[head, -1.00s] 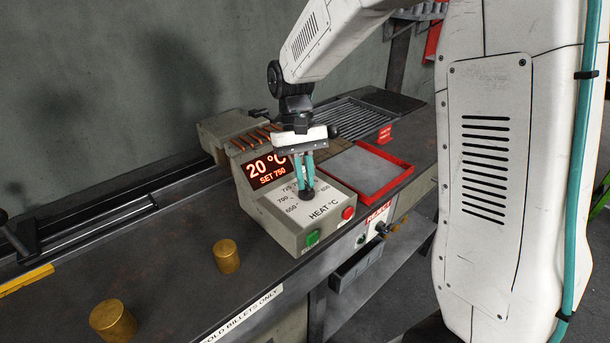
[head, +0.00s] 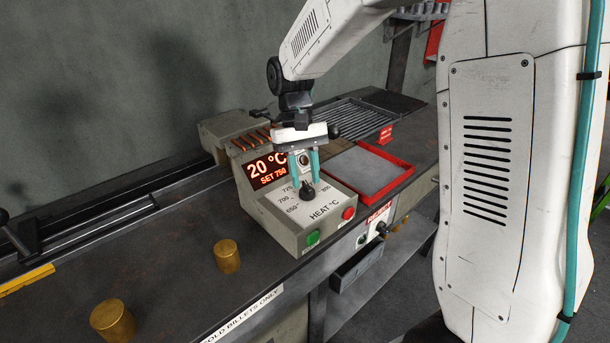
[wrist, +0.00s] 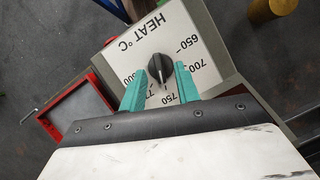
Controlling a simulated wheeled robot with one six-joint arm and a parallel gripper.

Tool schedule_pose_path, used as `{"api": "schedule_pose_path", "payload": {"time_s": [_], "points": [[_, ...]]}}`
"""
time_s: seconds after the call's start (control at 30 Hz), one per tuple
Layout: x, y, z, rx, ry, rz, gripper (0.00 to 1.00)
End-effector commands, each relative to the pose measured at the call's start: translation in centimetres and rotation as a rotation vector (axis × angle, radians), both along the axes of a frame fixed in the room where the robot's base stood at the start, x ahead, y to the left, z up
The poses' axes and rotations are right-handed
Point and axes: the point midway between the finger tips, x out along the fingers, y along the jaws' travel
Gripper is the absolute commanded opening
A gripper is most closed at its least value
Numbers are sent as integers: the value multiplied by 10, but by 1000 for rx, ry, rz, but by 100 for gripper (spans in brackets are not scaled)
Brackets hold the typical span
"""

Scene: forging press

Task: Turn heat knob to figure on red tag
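The black heat knob (head: 307,192) sits on the sloped white dial of the grey control box (head: 275,212). In the wrist view the knob (wrist: 160,68) points down toward the 750 mark. The red display (head: 266,170) reads 20 °C and SET 750. My gripper (head: 305,178) is open above the knob, its teal fingers apart. In the wrist view my gripper (wrist: 158,82) has one finger on each side of the knob, with gaps showing. Red tags stand by the rack (head: 385,133) and on the bench front (head: 378,214); their writing is too small to read.
A green button (head: 312,238) and a red button (head: 348,213) are on the box front. A red-rimmed tray (head: 408,172) lies right of it. Two brass billets (head: 226,256) (head: 113,320) stand on the bench to the left. A slotted rack (head: 345,118) is behind.

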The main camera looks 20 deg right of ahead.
Motion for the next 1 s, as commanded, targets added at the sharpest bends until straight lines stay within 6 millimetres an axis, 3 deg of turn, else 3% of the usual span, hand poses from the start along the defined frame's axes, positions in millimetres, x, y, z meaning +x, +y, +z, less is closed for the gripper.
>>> {"api": "schedule_pose_path", "payload": {"time_s": [0.4, 1.0], "points": [[25, -1, 59, 0, -2, 0, 32], [28, -1, 65, 1, -7, 4, 32]]}}
